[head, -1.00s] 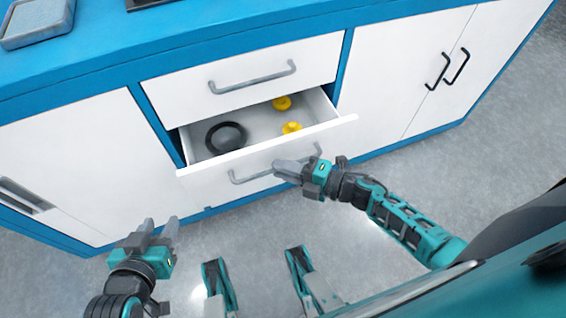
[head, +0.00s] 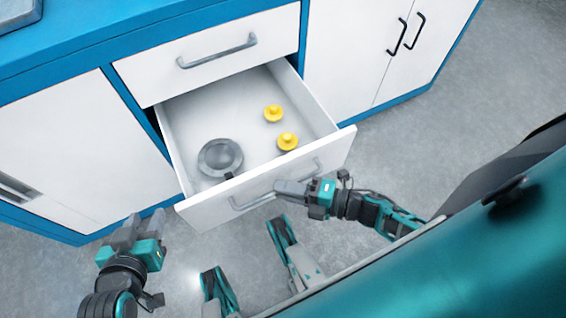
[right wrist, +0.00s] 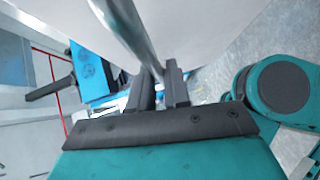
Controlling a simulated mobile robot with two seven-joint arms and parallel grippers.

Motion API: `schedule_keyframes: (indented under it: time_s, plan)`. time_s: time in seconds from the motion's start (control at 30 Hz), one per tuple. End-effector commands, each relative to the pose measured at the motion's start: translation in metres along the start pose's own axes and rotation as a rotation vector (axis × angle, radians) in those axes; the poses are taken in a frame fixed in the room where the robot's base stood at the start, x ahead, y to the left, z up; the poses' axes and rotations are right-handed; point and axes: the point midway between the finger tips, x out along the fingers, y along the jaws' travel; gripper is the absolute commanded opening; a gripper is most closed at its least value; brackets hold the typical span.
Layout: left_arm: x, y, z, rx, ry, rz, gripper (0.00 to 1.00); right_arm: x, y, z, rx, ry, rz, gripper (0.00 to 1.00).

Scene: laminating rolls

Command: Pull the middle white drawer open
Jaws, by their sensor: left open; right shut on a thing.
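The middle white drawer (head: 215,208) stands well out from the blue and white cabinet in the head view, its inside showing. Its grey bar handle (head: 250,202) is on the front face. In the right wrist view the handle (right wrist: 125,35) runs down between the fingers of my right gripper (right wrist: 160,85). My left gripper (head: 128,232) is open and empty, low at the left, apart from the cabinet.
Inside the drawer lie a grey round object (head: 220,157) and two yellow knobbed pieces (head: 273,113) (head: 288,141). The closed top drawer (head: 205,45) is above. A closed double door (head: 350,60) is at the right. Grey floor (head: 440,120) is clear there.

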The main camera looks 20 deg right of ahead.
Motion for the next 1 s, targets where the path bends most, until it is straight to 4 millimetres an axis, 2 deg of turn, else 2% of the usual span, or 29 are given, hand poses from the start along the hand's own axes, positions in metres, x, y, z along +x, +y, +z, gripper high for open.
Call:
schedule_keyframes:
  time_s: [0.37,0.4,0.6,0.87,1.0]
  plan:
    - [-0.001,0.001,0.001,-0.001,-0.003,0.001,0.43,-0.001,0.0,0.0,0.0,-0.003,0.001,0.0]
    - [-0.001,0.001,0.002,-0.001,-0.004,0.001,0.43,-0.001,0.0,0.0,0.0,-0.003,0.001,0.21]
    - [-0.002,0.001,0.004,-0.002,-0.008,0.001,0.43,-0.001,0.0,0.0,0.0,-0.002,0.001,0.38]
    - [-0.002,0.001,0.004,-0.002,-0.008,0.002,0.43,-0.003,0.0,0.0,0.0,-0.001,0.0,0.38]
    - [-0.003,0.001,0.002,-0.002,-0.008,0.002,0.43,-0.018,-0.001,-0.001,0.0,0.0,-0.003,0.38]
